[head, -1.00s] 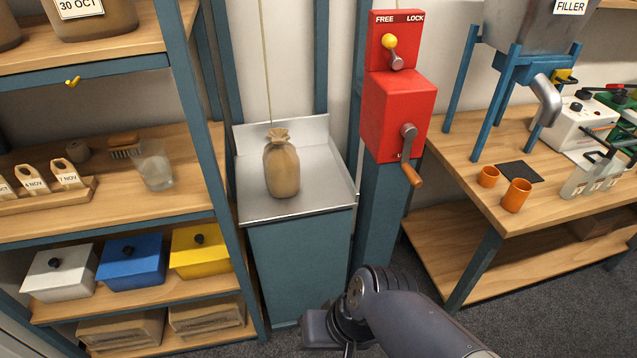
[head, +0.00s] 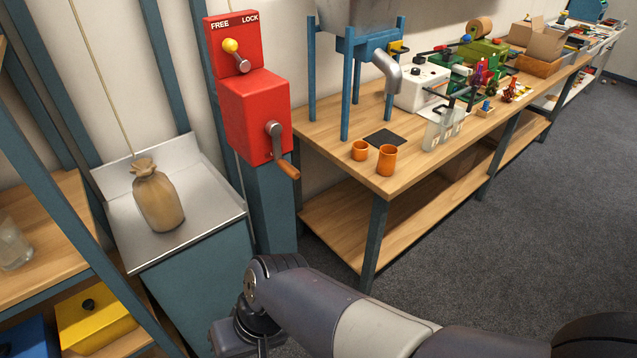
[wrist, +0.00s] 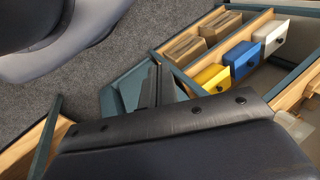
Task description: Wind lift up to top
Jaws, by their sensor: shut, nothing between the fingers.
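A red winch box (head: 258,115) stands on a teal post, with a grey crank (head: 276,143) whose orange-brown handle (head: 288,169) points down to the right. Above it, a yellow-knobbed lever (head: 231,46) leans towards the FREE label, away from LOCK. A tied brown sack (head: 158,198) stands on the steel top (head: 215,208) of a teal cabinet. A thin cord (head: 98,75) runs up from the sack's neck. My gripper is low in front, below the crank and apart from it; its fingers (wrist: 157,85) show dark in the wrist view, shut and empty.
A wooden bench (head: 335,140) on the right holds orange cups (head: 386,160) and a filler with a spout (head: 386,75). A shelf rack with a yellow box (head: 95,318) stands at left. Grey floor (head: 480,250) is open at right.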

